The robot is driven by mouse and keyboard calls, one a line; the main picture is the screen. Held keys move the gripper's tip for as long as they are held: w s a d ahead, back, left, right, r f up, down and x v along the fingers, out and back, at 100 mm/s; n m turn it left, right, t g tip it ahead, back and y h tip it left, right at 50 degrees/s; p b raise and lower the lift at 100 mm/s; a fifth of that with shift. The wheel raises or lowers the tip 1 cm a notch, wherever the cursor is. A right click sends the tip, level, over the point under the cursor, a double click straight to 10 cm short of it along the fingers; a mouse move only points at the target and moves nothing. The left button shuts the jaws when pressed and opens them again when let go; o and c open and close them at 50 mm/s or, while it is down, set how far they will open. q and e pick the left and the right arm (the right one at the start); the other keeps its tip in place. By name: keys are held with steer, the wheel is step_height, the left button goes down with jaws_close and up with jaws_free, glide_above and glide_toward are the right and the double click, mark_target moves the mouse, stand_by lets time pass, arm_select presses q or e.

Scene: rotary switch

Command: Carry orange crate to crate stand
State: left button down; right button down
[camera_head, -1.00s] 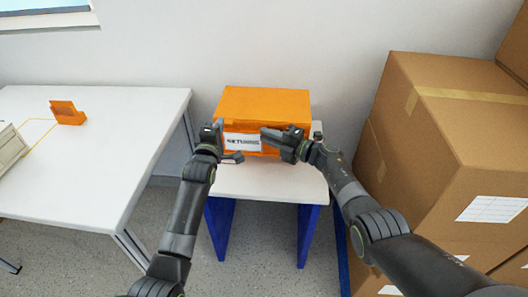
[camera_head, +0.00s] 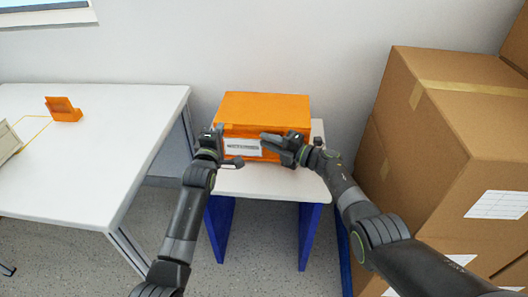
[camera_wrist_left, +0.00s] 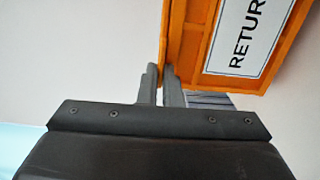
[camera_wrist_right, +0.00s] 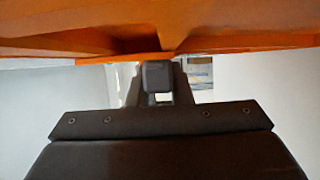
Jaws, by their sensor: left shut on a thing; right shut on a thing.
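The orange crate (camera_head: 265,107) is a closed-looking box with a white label on its front face. It is over the white-topped stand with blue legs (camera_head: 260,186); whether it touches the top cannot be told. My left gripper (camera_head: 220,140) is shut on the crate's front left edge, and the left wrist view shows its fingers (camera_wrist_left: 160,80) pinching the orange rim beside the label. My right gripper (camera_head: 284,143) is shut on the crate's front right side; its fingers (camera_wrist_right: 158,75) meet the orange edge in the right wrist view. The crate's underside is hidden.
A white table (camera_head: 100,150) stands at the left with a small orange holder (camera_head: 63,109) and a grey device (camera_head: 8,138). Stacked cardboard boxes (camera_head: 450,130) stand close at the right. A wall is behind the stand.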

arm_select(q)
steer(key=shift+f+b, duration=0.35)
steer(key=shift+f, duration=0.05)
arm_select(e)
steer(key=shift+f, duration=0.45)
arm_select(q)
steer(key=c, duration=2)
jaws_free()
steer(key=shift+f, duration=0.15)
arm_select(e)
steer(key=c, duration=1.7)
jaws_free()
steer(key=shift+f, duration=0.1)
arm_select(q)
steer(key=o, duration=0.4)
arm_select(e)
steer(key=o, duration=0.4)
arm_select(q)
steer(key=shift+s, duration=0.15)
steer(key=s+a, duration=0.1)
steer(key=s, duration=1)
steer(key=shift+s+a, duration=0.2)
steer(key=shift+s, duration=0.15)
arm_select(e)
steer(key=v, duration=1.2)
steer(key=shift+s, duration=0.15)
